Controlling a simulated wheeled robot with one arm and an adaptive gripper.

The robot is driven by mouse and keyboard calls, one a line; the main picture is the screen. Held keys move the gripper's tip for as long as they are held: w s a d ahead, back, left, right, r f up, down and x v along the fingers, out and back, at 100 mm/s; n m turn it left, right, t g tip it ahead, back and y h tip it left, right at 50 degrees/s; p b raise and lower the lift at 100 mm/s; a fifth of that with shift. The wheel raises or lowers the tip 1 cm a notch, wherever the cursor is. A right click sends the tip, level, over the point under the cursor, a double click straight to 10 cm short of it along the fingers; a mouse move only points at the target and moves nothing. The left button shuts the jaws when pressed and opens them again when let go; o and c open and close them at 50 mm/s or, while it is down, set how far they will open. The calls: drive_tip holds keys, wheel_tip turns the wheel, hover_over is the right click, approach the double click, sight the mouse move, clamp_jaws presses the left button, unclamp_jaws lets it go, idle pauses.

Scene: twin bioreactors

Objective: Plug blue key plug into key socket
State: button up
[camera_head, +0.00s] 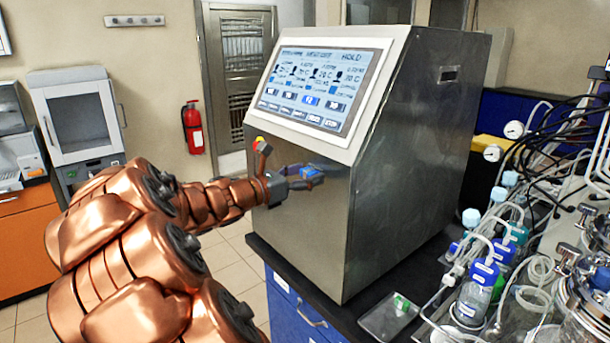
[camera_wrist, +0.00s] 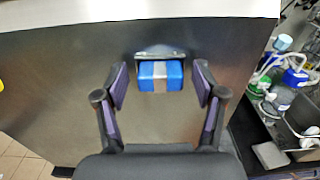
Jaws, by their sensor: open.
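The blue key plug (camera_wrist: 147,79), a small blue block with a grey band down its middle, sits at the key socket (camera_wrist: 160,53) on the steel front panel. Only the socket's metal upper rim shows; how deep the plug sits is hidden. My gripper (camera_wrist: 161,86) is open, with one finger on each side of the plug and a visible gap on both sides. In the head view the blue plug (camera_head: 309,172) shows just beyond my gripper (camera_head: 300,180), against the panel.
The control cabinet (camera_head: 400,150) with a tilted touchscreen (camera_head: 318,88) stands on a dark bench. A clear tray (camera_head: 375,322) with a green piece (camera_head: 402,302) lies right of it. Bottles and tubing (camera_head: 480,285) crowd the right side. A yellow-red button (camera_head: 259,140) is left of the plug.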

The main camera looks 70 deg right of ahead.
drive_tip(key=o, duration=0.6)
drive_tip(key=shift+c, duration=0.2)
drive_tip(key=v, duration=1.2)
